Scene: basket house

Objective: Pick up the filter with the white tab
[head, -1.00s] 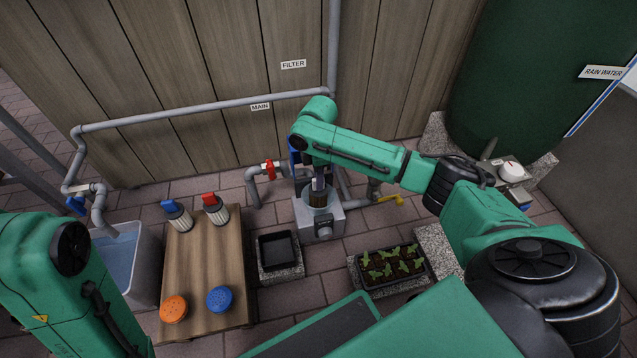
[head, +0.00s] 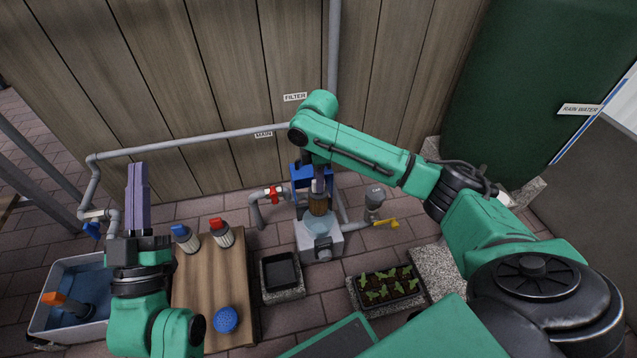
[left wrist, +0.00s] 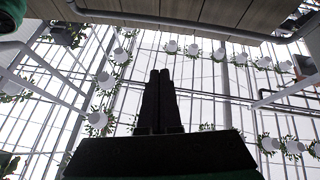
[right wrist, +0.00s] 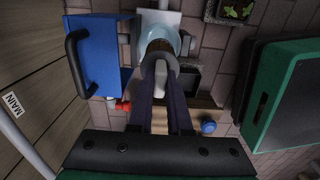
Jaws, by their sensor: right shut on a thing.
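My right gripper (head: 318,187) is shut on a brown filter (head: 318,206) and holds it upright at the mouth of the grey housing (head: 331,245). I cannot tell whether the filter's lower end is inside the housing. In the right wrist view, a pale tab (right wrist: 161,78) shows between the fingers above the brown filter body (right wrist: 158,46). My left gripper (head: 137,198) is raised at the left, with its fingers together and pointing up. The left wrist view also shows these fingers (left wrist: 158,100) together, with nothing between them.
A filter with a blue top (head: 184,237) and one with a red top (head: 222,233) stand on the wooden table (head: 208,280). A blue cap (head: 226,319) lies there too. A water basin (head: 45,318) holds an orange-topped object (head: 68,303). A black tray (head: 281,270) and seedlings (head: 388,284) stand nearby.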

